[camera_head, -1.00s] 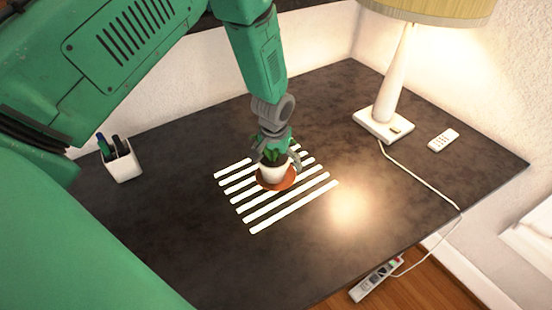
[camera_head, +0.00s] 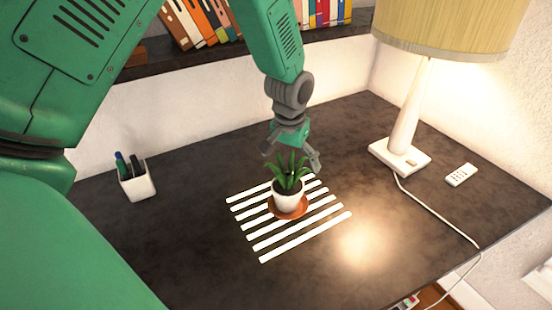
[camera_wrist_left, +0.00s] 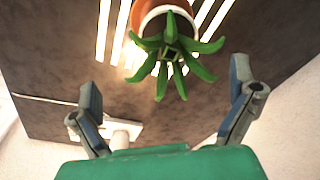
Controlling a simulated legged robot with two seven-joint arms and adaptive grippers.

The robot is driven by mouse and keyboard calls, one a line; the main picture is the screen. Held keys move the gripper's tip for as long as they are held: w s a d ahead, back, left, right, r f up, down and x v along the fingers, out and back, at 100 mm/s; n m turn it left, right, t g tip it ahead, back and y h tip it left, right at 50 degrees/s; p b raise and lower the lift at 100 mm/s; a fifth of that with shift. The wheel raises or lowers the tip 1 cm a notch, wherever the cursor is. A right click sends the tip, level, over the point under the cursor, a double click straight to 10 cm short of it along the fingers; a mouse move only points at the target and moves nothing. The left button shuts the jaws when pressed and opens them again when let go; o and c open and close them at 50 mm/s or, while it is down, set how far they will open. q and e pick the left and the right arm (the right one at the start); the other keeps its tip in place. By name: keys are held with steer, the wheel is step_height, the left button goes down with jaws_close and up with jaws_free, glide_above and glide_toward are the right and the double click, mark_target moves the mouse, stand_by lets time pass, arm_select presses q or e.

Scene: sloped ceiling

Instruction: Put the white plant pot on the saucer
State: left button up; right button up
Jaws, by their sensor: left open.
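The white plant pot (camera_head: 287,200) with a green leafy plant stands upright on the terracotta saucer (camera_head: 303,211), which lies on white stripes on the dark table. My left gripper (camera_head: 291,160) is open and empty, above and behind the pot, apart from it. In the left wrist view the plant (camera_wrist_left: 172,50) shows from above, beyond the two spread fingers (camera_wrist_left: 168,115), with the pot's white rim (camera_wrist_left: 150,8) and part of the saucer (camera_wrist_left: 193,5) at the top. My right gripper is not in view.
A lamp (camera_head: 400,155) and a white remote (camera_head: 461,175) are at the right, with a cord running to the table edge. A white pen cup (camera_head: 137,183) stands at the left. Books (camera_head: 200,22) line a shelf behind. The front of the table is clear.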

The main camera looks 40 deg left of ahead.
mark_target(225, 300)
arm_select(q)
steer(key=shift+m+g, duration=0.3)
steer(key=shift+m, duration=0.3)
steer(key=s+f, duration=0.4)
steer(key=s+d+f, duration=0.1)
steer(key=s+f, duration=0.7)
steer(key=f, duration=0.1)
steer(key=shift+s+d+f, duration=0.1)
steer(key=shift+s+d, duration=0.1)
steer(key=shift+s, duration=0.1)
steer(key=shift+m, duration=0.5)
steer(key=s+f, duration=0.1)
steer(key=s, duration=0.2)
steer(key=s+f, duration=0.2)
steer(key=s, duration=0.2)
steer(key=s+d+f, duration=0.1)
steer(key=s, duration=0.3)
steer(key=shift+f, duration=0.35)
steer(key=shift+m, duration=0.3)
steer(key=s, duration=0.4)
steer(key=s+d, duration=0.1)
steer(key=s, duration=0.1)
steer(key=shift+s+f, duration=0.1)
steer(key=shift+f, duration=0.05)
steer(key=shift+d, duration=0.15)
